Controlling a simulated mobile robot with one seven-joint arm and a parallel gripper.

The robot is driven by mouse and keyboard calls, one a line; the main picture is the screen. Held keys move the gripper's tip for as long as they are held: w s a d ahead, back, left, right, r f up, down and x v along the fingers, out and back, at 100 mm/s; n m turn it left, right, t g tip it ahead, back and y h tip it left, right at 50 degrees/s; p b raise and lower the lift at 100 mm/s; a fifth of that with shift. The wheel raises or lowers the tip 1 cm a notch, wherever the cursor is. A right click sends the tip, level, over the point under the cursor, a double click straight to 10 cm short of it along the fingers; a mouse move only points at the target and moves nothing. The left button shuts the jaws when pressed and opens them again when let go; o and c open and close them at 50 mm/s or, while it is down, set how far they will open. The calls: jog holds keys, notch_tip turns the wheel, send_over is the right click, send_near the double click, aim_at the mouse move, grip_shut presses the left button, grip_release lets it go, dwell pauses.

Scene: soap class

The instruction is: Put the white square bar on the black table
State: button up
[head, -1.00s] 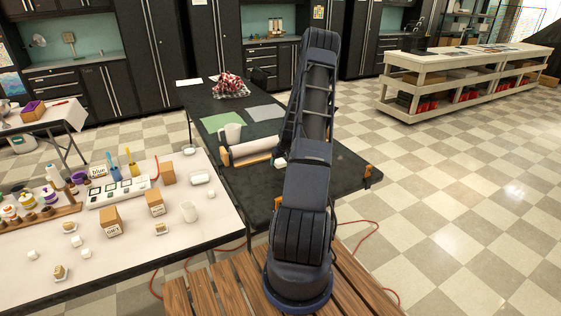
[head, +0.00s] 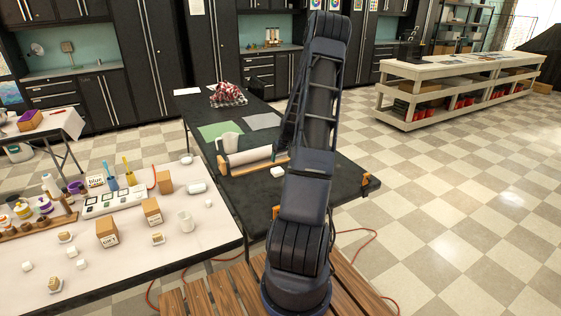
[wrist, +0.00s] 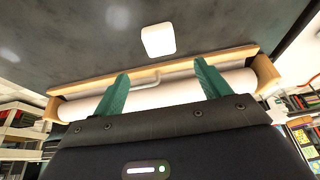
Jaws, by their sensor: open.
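The white square bar (head: 278,171) lies flat on the black table (head: 325,178), just in front of the paper roll and left of my arm in the head view. In the wrist view the white square bar (wrist: 158,40) lies on the dark table top (wrist: 95,50), beyond the fingertips and apart from them. My gripper (wrist: 160,68) has its two green fingers spread, with nothing held between them.
A paper roll (head: 248,156) in a wooden holder lies close to the bar. The pale table (head: 205,237) at left holds boxes and small bars. The black table's right part is clear.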

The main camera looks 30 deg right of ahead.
jog(key=s+a+r, duration=0.4)
jog(key=a+r, duration=0.2)
jog(key=r, duration=0.2)
jog(key=s+a+r+h, duration=0.1)
jog(key=s+a+r, duration=0.45)
jog(key=r, duration=0.35)
jog(key=s+a+r, duration=0.3)
jog(key=a+r, duration=0.4)
jog(key=r, duration=0.1)
jog(key=s+a+r, duration=0.3)
jog(key=s+a, duration=0.1)
jog(key=s, duration=0.5)
jog(key=s+a+r, duration=0.3)
jog(key=s, duration=0.6)
jog(key=s+a+r+y, duration=0.1)
jog(key=s+a+r, duration=0.2)
jog(key=s, duration=0.5)
jog(key=shift+s+a, duration=0.4)
jog(key=shift+a, duration=0.4)
jog(key=shift+o, duration=0.2)
dwell(0.8)
jog(key=o, duration=0.5)
